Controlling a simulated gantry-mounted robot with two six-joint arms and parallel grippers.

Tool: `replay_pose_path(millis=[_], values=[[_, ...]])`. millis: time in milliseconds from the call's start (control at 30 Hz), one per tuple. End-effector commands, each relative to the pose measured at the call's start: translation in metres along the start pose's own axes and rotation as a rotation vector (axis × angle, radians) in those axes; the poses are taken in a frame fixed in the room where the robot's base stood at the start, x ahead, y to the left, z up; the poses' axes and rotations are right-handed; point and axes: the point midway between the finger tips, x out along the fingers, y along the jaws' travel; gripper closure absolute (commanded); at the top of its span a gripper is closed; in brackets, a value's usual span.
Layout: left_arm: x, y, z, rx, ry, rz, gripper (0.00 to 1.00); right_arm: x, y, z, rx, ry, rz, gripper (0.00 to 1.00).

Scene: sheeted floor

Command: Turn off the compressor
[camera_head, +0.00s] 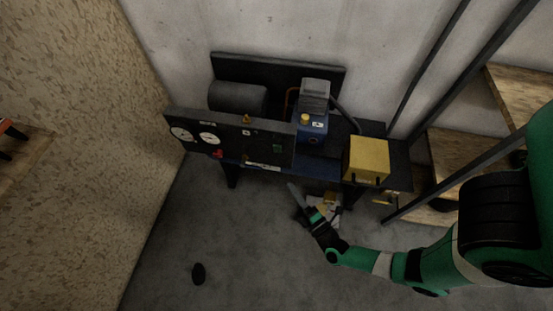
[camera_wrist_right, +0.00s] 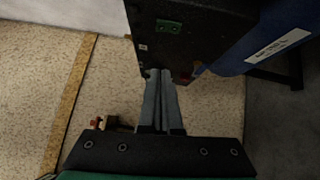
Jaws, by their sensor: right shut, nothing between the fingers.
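The compressor stands against the back wall in the head view, with a dark tank (camera_head: 238,97), a blue motor unit (camera_head: 312,128) and a black front panel (camera_head: 228,135). The panel carries two white gauges, a red knob (camera_head: 217,154) and a small green switch (camera_head: 278,148). The right wrist view shows the panel's dark face (camera_wrist_right: 190,55) and the green switch (camera_wrist_right: 168,27). My right gripper (camera_head: 293,188) is shut and empty, in front of and below the panel's right end. Its closed fingers (camera_wrist_right: 160,75) point towards the panel; contact cannot be told. My left gripper is out of view.
A yellow box (camera_head: 368,158) sits at the right of the compressor. Wooden shelves (camera_head: 455,150) with dark posts stand at the right. A small black object (camera_head: 198,273) lies on the floor (camera_head: 235,235), which is mostly clear at the front. A speckled board wall (camera_head: 80,120) bounds the left.

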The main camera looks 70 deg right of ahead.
Motion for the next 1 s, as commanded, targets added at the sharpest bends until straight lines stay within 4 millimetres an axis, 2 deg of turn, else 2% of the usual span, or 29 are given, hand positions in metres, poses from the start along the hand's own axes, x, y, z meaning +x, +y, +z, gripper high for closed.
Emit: replay_pose_path(millis=[200,333,467,767,800,1000], values=[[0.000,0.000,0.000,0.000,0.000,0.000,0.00,0.002,0.001,0.000,0.001,0.000,0.001,1.00],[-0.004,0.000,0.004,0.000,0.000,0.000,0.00,0.013,0.000,0.000,0.003,-0.004,0.004,1.00],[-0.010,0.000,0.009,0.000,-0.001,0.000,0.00,0.036,-0.001,0.001,0.001,-0.006,0.005,1.00],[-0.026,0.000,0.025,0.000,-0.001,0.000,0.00,0.102,-0.002,0.000,0.001,-0.003,0.006,1.00],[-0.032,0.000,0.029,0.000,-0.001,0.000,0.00,0.107,-0.004,0.006,0.002,-0.006,0.006,1.00],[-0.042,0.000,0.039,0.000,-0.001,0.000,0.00,0.125,-0.002,0.024,0.001,-0.001,0.003,1.00]])
